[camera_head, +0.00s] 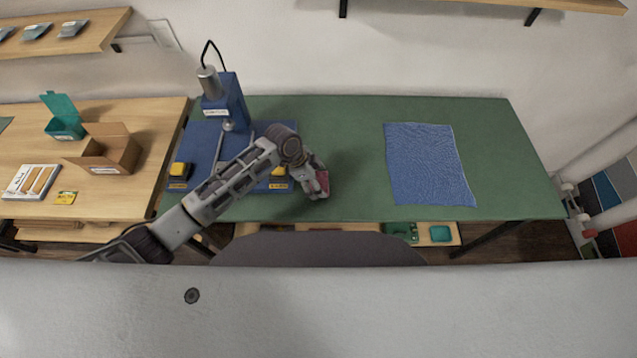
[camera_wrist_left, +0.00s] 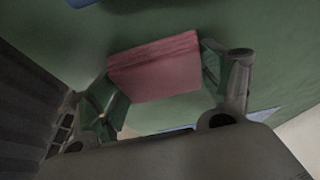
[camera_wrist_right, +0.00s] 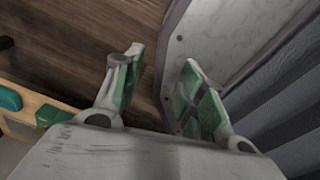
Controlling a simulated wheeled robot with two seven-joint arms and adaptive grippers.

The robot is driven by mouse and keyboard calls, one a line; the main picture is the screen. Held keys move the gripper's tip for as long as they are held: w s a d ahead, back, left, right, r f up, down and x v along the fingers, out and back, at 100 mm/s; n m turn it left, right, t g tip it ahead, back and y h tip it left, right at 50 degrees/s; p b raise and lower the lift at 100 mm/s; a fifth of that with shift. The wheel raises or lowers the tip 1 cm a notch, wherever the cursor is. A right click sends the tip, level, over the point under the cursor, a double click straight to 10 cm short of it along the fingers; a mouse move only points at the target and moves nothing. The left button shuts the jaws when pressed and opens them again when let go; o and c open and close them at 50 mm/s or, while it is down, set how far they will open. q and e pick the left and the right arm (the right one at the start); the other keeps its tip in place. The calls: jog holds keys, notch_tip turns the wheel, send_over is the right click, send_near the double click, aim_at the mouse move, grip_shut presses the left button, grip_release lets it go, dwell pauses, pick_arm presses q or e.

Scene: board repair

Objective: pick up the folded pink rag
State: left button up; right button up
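The folded pink rag (camera_head: 320,174) shows in the head view beside my left gripper (camera_head: 316,184), over the green table just right of the blue press. In the left wrist view the rag (camera_wrist_left: 155,68) is a flat folded block spanning the gap between the two fingers of my left gripper (camera_wrist_left: 160,85), with both finger pads against its ends. Whether it touches the mat below is hard to tell. My right gripper (camera_wrist_right: 160,80) is empty, its fingers apart, above the wooden floor in the right wrist view.
A blue press (camera_head: 224,105) with yellow buttons stands left of my left gripper. A blue cloth (camera_head: 428,165) lies flat on the right of the green table (camera_head: 350,125). A cardboard box (camera_head: 112,150) and a teal box (camera_head: 66,122) stand on the left wooden table. The middle green surface is clear.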

pick_arm(q)
jog(key=shift+c, duration=0.4)
pick_arm(e)
jog(key=shift+a, duration=0.15)
pick_arm(q)
jog(key=shift+r, duration=0.55)
notch_tip(320, 180, up, 9)
